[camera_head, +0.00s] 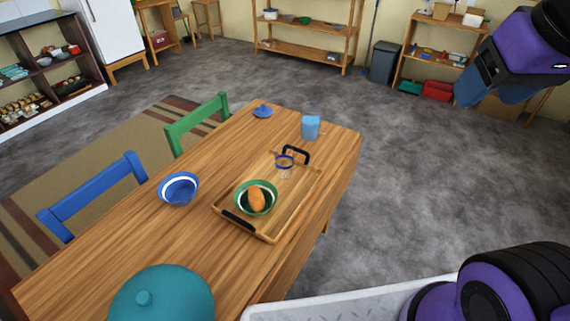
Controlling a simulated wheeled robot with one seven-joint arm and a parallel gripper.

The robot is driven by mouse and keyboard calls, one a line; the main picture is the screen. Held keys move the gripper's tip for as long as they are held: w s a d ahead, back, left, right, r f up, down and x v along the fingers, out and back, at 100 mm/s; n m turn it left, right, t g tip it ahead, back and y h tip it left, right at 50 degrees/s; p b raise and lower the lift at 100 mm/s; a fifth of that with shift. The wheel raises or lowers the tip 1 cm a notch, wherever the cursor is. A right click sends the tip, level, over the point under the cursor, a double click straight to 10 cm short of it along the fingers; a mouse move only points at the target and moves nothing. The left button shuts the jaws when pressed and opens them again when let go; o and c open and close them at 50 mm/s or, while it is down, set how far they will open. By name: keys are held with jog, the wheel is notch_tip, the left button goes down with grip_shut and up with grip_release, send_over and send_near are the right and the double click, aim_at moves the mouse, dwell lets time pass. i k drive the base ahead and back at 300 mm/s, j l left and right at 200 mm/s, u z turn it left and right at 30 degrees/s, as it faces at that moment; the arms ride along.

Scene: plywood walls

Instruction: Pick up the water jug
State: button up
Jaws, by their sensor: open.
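A light blue, straight-sided vessel (311,128) stands upright at the far right end of the wooden table (120,240). It is the most jug-like thing in view; I cannot make out a handle or spout. My gripper (482,92) is at the upper right, high over the floor, well to the right of the table and apart from the vessel. It is open, and I see nothing held in it. Its fingertips are hard to make out.
A wooden tray (268,228) with black handles holds a green bowl (241,199) with an orange item, and a small clear glass (285,163). A blue bowl (179,190), a small blue lidded item (262,111) and a teal lid (160,300) are on the table. Grey floor at right is clear.

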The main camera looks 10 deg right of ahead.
aim_at(316, 125)
jog(key=i+l+u, duration=0.4)
jog(key=l, duration=0.15)
jog(key=i+l+u, duration=0.25)
jog(key=l+u, duration=0.2)
jog(key=l, duration=0.2)
jog(key=i+l+u, duration=0.2)
jog(key=l, duration=0.15)
jog(key=k, duration=0.05)
